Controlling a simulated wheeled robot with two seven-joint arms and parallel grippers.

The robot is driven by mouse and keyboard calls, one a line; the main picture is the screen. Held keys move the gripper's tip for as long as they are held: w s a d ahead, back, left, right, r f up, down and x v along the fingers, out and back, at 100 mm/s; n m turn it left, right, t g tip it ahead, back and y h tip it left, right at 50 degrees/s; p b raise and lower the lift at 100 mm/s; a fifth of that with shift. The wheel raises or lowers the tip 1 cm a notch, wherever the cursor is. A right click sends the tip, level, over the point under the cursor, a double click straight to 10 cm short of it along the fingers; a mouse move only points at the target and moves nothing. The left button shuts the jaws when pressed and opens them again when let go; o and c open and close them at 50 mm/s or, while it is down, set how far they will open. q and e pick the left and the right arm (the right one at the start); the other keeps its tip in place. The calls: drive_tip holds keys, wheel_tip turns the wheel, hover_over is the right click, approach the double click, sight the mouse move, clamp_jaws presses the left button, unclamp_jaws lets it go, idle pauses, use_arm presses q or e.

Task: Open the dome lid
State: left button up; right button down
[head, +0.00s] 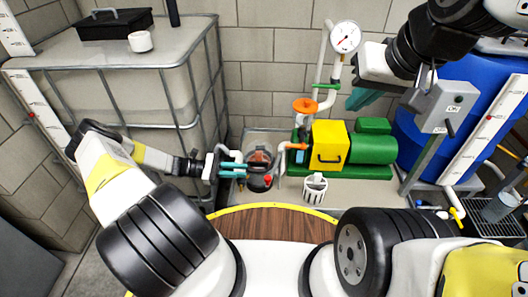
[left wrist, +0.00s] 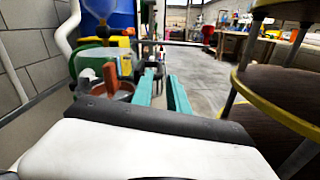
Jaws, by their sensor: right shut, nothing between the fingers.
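A clear dome lid (head: 262,158) sits on the dark pump pot near the middle of the head view, with a reddish-brown part showing at it. In the left wrist view, the clear dome (left wrist: 92,62) is left of my fingers. My left gripper (head: 241,169) is beside the pot on its left, its teal fingers pointing right. The left wrist view shows a gap between these fingers (left wrist: 163,93), with nothing held. Whether a finger touches the pot or lid cannot be told. My right gripper (head: 360,99) is shut and empty, raised at the upper right.
A yellow box (head: 329,146) and green motor (head: 373,149) stand right of the pot. An orange valve handle (head: 305,105) and pressure gauge (head: 345,37) rise behind. A white basket (head: 315,187) stands in front. A large caged tank (head: 140,85) is at left, a blue barrel (head: 455,90) at right.

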sight(260, 171)
use_arm(q)
drive_tip(key=d, duration=0.7)
drive_tip(key=shift+d, duration=0.35)
clamp_jaws()
idle(1.1)
